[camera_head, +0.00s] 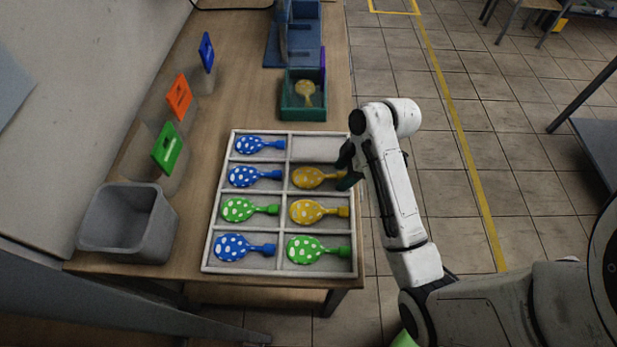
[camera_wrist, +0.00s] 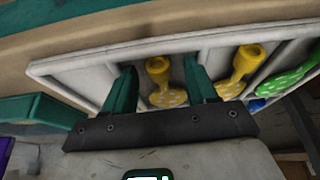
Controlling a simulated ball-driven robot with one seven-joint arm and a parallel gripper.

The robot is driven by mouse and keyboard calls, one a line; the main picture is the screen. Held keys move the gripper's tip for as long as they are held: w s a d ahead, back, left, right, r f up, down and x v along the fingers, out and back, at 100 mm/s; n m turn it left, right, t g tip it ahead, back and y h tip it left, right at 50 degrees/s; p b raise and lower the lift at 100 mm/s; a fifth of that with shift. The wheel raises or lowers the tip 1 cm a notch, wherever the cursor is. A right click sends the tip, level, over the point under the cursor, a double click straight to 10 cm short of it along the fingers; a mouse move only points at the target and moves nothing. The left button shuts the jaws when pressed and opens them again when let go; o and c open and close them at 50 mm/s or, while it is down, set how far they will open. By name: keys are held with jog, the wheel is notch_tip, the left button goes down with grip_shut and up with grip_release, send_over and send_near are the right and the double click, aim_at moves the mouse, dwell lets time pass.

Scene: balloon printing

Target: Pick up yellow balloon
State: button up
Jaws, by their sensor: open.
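Two yellow dotted balloons lie in the right column of the white compartment tray (camera_head: 284,136). The upper yellow balloon (camera_head: 312,178) is in the second row, its neck end partly hidden by my gripper. The lower yellow balloon (camera_head: 312,211) is in the third row. My gripper (camera_head: 345,170) is open at the tray's right edge, beside the neck of the upper one. In the wrist view, my green fingers (camera_wrist: 163,86) stand on either side of a yellow balloon (camera_wrist: 159,70) and look apart from it. Another yellow balloon (camera_wrist: 245,62) shows right of the fingers.
Blue balloons (camera_head: 246,247) and green balloons (camera_head: 318,249) fill other compartments; the top right one is empty. A green box (camera_head: 290,113) with a yellow balloon stands behind the tray. A grey bin (camera_head: 125,222) and colored cards (camera_head: 168,146) stand at left.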

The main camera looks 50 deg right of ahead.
jog(key=c, duration=0.9)
jog(key=shift+r, duration=0.25)
